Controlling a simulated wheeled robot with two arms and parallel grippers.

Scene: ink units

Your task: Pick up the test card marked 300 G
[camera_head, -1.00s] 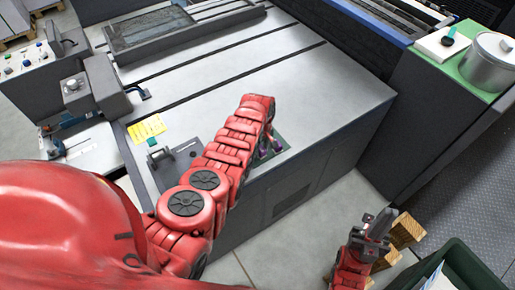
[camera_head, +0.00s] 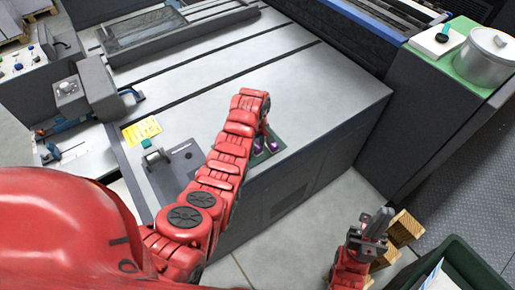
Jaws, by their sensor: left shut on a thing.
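My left gripper (camera_head: 265,142) is at the front right edge of the grey machine table, over a small dark green mat (camera_head: 276,147). My red wrist hides most of it. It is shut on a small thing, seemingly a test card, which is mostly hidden. Small purple parts show at the jaws, touching or just above the mat. No 300 G marking can be read. My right gripper (camera_head: 378,225) is low at the right, in front of a wooden pallet, away from the table. Its jaws are too small to judge.
The grey table (camera_head: 290,85) is mostly bare. A yellow label (camera_head: 142,131) and a control with a green top (camera_head: 150,152) are at its left front. A metal pot (camera_head: 488,57) stands on a green mat at the right. A dark green bin (camera_head: 455,260) is at the lower right.

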